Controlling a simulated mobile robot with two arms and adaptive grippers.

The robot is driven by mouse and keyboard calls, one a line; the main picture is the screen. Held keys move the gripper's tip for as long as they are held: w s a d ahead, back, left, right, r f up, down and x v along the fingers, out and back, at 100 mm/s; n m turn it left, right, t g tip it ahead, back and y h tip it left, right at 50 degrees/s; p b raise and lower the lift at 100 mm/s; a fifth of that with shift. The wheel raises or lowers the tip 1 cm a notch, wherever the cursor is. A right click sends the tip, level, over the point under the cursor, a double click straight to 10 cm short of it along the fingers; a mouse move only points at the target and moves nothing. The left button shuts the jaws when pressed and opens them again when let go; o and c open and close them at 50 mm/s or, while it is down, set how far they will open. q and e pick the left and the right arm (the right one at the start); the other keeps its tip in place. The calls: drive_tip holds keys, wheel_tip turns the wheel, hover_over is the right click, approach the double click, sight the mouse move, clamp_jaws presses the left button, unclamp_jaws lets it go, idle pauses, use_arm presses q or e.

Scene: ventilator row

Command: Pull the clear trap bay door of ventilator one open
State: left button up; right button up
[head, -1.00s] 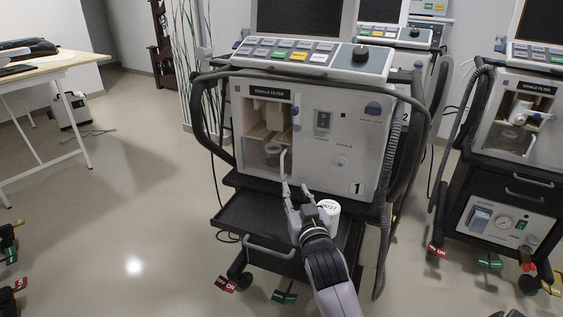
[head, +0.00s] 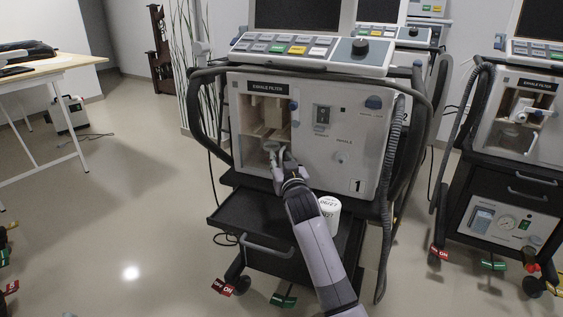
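Ventilator one (head: 355,150), a pale cabinet marked "1", stands in the middle of the head view. Its trap bay (head: 264,112) is the recess under the "EXHALE FILTER" label, with pale parts visible inside. The clear door over the bay is too transparent for me to make out its edges or how far it stands open. My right gripper (head: 276,152) is at the lower right part of the bay, over where the door's pale handle showed. The handle is now hidden, and I cannot tell whether the fingers are closed on it. My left gripper is out of view.
A black shelf (head: 234,212) juts out below the bay, with a white labelled cup (head: 329,208) at its right. Dark hoses and side rails flank the cabinet. Another ventilator (head: 520,130) stands at right.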

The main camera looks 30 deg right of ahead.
drive_tip(key=shift+c, duration=0.3)
clamp_jaws()
idle(0.6)
